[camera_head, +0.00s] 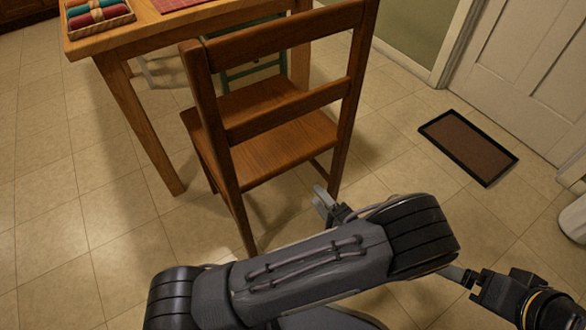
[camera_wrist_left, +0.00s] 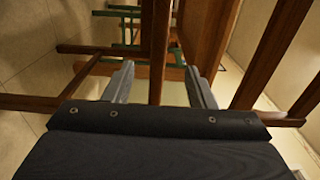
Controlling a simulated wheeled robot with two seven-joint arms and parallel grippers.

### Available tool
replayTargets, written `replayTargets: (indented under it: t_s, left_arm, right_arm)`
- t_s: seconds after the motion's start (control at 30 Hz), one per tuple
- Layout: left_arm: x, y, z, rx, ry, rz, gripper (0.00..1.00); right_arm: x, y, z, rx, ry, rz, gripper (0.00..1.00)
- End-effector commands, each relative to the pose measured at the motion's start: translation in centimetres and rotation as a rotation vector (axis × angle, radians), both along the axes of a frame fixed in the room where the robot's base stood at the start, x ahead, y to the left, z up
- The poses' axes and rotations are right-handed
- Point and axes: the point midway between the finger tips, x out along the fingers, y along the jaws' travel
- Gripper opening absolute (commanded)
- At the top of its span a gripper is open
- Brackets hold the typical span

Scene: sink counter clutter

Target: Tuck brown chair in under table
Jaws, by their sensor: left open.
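The brown chair (camera_head: 275,145) stands upright in the head view, its slatted back nearest me and its seat toward the wooden table (camera_head: 120,38). The seat's far part is near the table's right end. My left gripper (camera_head: 322,200) is low beside the chair's right rear leg, partly hidden by my arm. In the left wrist view the left gripper (camera_wrist_left: 159,70) is open. A brown chair post (camera_wrist_left: 157,45) shows between its fingers; I cannot tell whether it is within their reach. My right gripper (camera_head: 460,274) shows partly at lower right; its jaw opening is unclear.
A green chair (camera_head: 245,72) stands beyond the brown chair by the table. A basket of rolled cloths (camera_head: 97,15) sits on the table. A dark-edged doormat (camera_head: 468,146) lies before the white door (camera_head: 530,65). The tiled floor at left is clear.

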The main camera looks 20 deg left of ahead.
Motion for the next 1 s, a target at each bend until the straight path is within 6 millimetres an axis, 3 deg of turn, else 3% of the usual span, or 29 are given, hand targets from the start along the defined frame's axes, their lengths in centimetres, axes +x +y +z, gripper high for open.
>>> replayTargets:
  t_s: [0.23, 0.5, 0.7, 1.0]
  left_arm:
    - [3.6, 5.1, 0.2, 0.002, 0.003, 0.008, 0.51]
    - [7.1, 9.5, -0.1, 0.0, 0.004, 0.008, 0.51]
    - [8.4, 10.9, 0.0, -0.001, 0.004, 0.005, 0.51]
    - [8.5, 11.1, 0.0, -0.001, 0.003, 0.004, 0.51]
  right_arm:
    - [0.0, 0.0, 1.3, 0.0, 0.0, 0.0, 0.94]
    - [0.0, 0.0, -0.1, 0.0, 0.0, 0.0, 0.94]
    - [0.0, 0.0, -0.3, 0.0, 0.0, 0.0, 0.94]
    - [0.0, 0.0, -0.3, 0.0, 0.0, 0.0, 0.94]
